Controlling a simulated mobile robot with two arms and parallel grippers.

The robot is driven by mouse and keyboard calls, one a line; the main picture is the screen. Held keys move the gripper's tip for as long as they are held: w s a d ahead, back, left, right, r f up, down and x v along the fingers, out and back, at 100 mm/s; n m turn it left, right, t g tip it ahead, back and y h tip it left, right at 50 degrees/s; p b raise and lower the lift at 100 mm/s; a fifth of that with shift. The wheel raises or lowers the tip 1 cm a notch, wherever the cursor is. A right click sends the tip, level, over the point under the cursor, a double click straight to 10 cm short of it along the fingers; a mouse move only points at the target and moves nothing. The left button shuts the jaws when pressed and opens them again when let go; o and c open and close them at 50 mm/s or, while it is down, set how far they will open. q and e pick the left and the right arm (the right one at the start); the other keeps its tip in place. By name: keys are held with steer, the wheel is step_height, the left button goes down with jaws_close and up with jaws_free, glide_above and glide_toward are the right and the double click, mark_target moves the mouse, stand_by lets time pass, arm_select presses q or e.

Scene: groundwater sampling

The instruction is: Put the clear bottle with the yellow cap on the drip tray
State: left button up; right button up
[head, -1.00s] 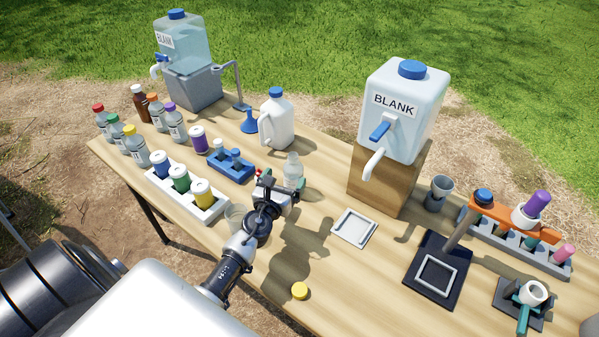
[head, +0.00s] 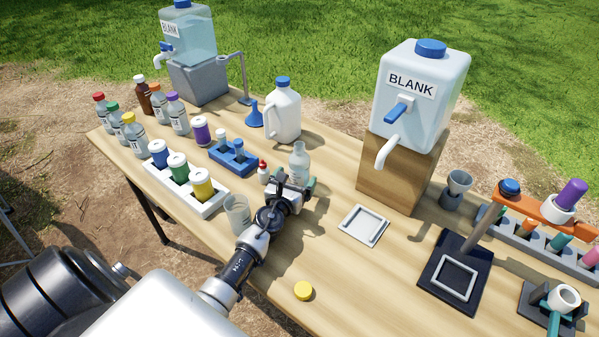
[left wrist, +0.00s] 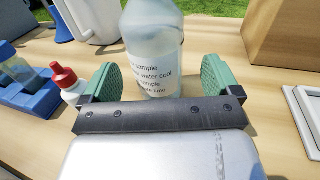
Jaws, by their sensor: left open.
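A clear bottle without a cap (head: 299,160) stands upright on the table, just beyond my left gripper (head: 298,185). In the left wrist view the labelled bottle (left wrist: 153,60) stands between the two green finger pads of my open left gripper (left wrist: 160,85), with a visible gap on each side; its top is cut off. A loose yellow cap (head: 303,291) lies near the table's front edge. Another clear bottle with a yellow cap (head: 134,137) stands in the group at the far left. The white square drip tray (head: 363,226) lies empty before the BLANK dispenser. My right gripper is not in view.
A red-capped dropper bottle (left wrist: 68,84) stands just left of the gripper, with a blue rack (head: 233,157) beyond. A clear cup (head: 238,214) stands beside my left arm. The BLANK dispenser's spout (head: 386,152) overhangs near the tray. Table between bottle and tray is clear.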

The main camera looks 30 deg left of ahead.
mark_target(295, 177)
arm_select(q)
steer(key=w, duration=0.2)
steer(key=w+a+b, duration=0.1)
steer(key=shift+w+f, duration=0.1)
steer(key=shift+w, duration=0.25)
steer(key=c, duration=1.1)
steer(key=shift+c, duration=0.2)
